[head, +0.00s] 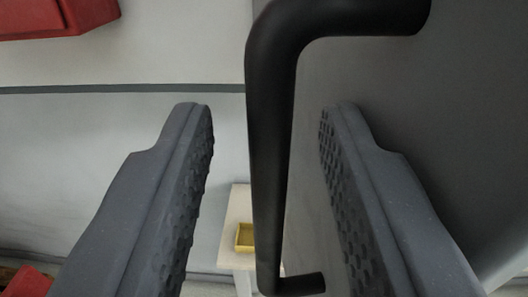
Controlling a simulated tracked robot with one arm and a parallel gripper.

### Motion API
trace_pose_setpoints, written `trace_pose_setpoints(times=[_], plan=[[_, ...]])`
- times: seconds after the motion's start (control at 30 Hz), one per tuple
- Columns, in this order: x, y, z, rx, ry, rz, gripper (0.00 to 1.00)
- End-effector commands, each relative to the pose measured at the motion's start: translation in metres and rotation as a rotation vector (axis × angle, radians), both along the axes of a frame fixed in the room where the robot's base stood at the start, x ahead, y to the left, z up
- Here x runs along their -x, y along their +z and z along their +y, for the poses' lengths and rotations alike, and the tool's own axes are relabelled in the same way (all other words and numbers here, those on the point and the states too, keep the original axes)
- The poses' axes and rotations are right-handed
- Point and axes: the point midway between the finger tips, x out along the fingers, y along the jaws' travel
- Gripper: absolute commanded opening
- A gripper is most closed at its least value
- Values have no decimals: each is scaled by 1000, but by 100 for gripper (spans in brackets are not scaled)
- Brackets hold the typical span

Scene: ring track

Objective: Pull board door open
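The board door (430,90) is a grey panel filling the right side of the head view. Its black bar handle (268,150) runs roughly upright, with bent ends joining toward the door at top right and bottom. My gripper (262,108) is open, with one dark grey textured finger on each side of the handle. Gaps show between the handle and both fingers, so neither appears to touch it. The door's edges are mostly out of view, so I cannot tell how far it stands open.
A pale stand (238,215) with a yellow tray (245,237) shows low behind the handle. A red box (55,18) is at the top left, and another red thing (28,283) is at the bottom left. A pale wall with a dark stripe (130,88) stands behind.

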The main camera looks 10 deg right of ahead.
Motion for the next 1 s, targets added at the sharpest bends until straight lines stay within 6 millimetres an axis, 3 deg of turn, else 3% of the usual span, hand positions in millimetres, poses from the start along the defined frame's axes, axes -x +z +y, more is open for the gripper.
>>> trace_pose_setpoints(times=[0.33,0.8,1.0], plan=[[16,-1,4,-2,1,-1,33],[107,-1,27,-3,3,-3,33],[127,-1,31,0,0,0,33]])
